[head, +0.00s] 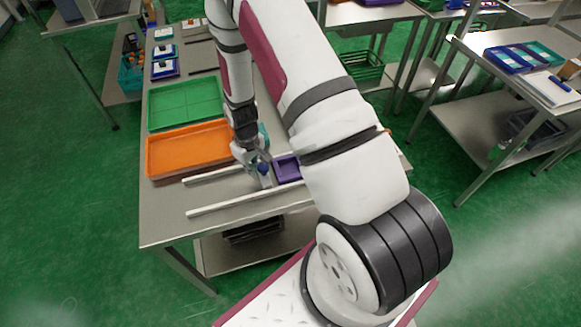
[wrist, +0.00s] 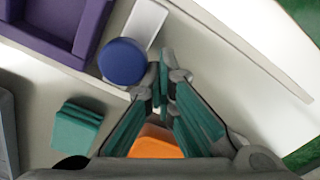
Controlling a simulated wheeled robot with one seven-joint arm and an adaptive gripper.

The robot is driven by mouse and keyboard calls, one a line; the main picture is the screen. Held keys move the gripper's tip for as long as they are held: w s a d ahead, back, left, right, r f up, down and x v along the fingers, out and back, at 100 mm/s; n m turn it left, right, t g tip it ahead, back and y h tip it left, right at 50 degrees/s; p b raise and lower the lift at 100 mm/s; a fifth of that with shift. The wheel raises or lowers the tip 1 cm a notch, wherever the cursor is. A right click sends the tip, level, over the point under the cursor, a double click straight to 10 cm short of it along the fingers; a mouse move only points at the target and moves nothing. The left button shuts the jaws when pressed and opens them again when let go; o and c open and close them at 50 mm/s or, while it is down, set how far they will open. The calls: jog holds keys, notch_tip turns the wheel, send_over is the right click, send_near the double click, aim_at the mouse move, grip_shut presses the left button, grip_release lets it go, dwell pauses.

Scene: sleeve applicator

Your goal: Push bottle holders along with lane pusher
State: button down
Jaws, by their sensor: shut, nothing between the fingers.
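The lane pusher is a pale plate (wrist: 146,20) with a round blue knob (wrist: 123,61); in the head view the knob (head: 263,169) shows between two white rails. A purple bottle holder (head: 287,168) sits beside the pusher, to its right, partly hidden by my arm. In the wrist view the purple holder (wrist: 62,52) is at the top left. My gripper (wrist: 163,78) is shut and empty, its fingertips just beside the blue knob. In the head view my gripper (head: 259,160) is low over the lane; contact with the knob cannot be told.
White rails (head: 235,203) bound the lane at the table's near end. An orange tray (head: 188,148) and a green tray (head: 186,103) lie to the left. A teal object (wrist: 76,127) is near my gripper. Other tables stand at the right and back.

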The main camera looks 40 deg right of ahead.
jog(key=shift+s+d+p, duration=0.3)
jog(key=shift+s+d, duration=0.55)
jog(key=shift+d, duration=1.2)
jog(key=shift+s+d+p, duration=0.3)
jog(key=shift+s+d, duration=0.55)
jog(key=shift+d, duration=1.25)
jog(key=shift+s+d+p, duration=0.3)
jog(key=shift+s+d, duration=0.55)
jog(key=shift+d, duration=1.2)
notch_tip(320, 180, up, 8)
jog(key=a+p, duration=0.2)
jog(key=shift+w, duration=0.45)
